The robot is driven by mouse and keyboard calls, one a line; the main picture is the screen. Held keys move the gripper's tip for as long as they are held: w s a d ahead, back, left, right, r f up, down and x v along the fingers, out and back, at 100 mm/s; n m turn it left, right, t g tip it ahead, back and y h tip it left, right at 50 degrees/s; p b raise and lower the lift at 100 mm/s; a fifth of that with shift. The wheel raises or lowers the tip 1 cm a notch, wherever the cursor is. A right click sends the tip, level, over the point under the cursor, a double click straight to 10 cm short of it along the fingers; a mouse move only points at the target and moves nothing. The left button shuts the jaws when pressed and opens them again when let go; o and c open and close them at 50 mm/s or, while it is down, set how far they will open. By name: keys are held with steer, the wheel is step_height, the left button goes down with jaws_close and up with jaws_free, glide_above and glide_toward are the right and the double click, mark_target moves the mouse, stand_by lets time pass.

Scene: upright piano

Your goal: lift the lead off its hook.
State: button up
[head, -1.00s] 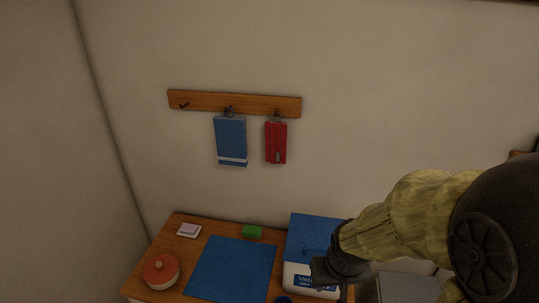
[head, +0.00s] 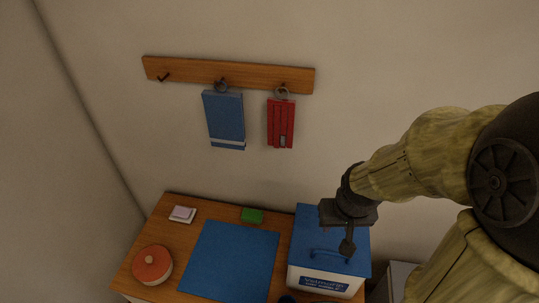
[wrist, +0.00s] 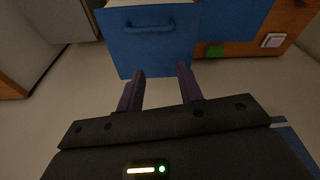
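The lead (head: 281,122) is a folded red strap with a grey metal clip near its lower end. It hangs by a ring from the right hook (head: 283,87) of a wooden rail (head: 180,71) on the wall. My gripper (head: 347,246) is below and to the right of the lead, apart from it, in front of the blue-lidded box. In the wrist view my gripper (wrist: 160,72) has its two fingers spread with nothing between them. The lead does not show in the wrist view.
A blue towel (head: 225,118) hangs left of the lead; the leftmost hook is bare. Below stand the box (head: 326,286), a blue mat (head: 232,262), a green block (head: 252,215), a red-lidded pot (head: 152,265) and a small pale stack (head: 183,214). The wall right of the lead is clear.

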steer(key=shift+s, duration=0.1)
steer(key=o, duration=0.7)
steer(key=shift+w+a, duration=0.25)
steer(key=o, duration=0.6)
steer(key=shift+w+a+f+t, duration=0.2)
steer(key=shift+w+a+t, duration=0.1)
steer(key=shift+w+a, duration=0.3)
steer(key=shift+w+a+f+t, duration=0.15)
steer(key=shift+w+a+t, duration=0.15)
steer(key=shift+w+a, duration=0.3)
steer(key=w+a+m+t+h+p, duration=0.1)
steer(key=w+a+m+t+p, duration=0.15)
steer(key=w+a+t, duration=0.5)
steer(key=a+r+t, duration=0.2)
steer(key=w+a+r+t+h, duration=0.1)
steer(key=r+t, duration=0.1)
steer(key=r, duration=0.1)
steer(key=w+a+r+t+h, duration=0.1)
steer(key=a+r+t, duration=0.1)
steer(key=shift+a+r, duration=0.3)
steer(key=shift+a, duration=0.05)
steer(key=shift+w, duration=0.1)
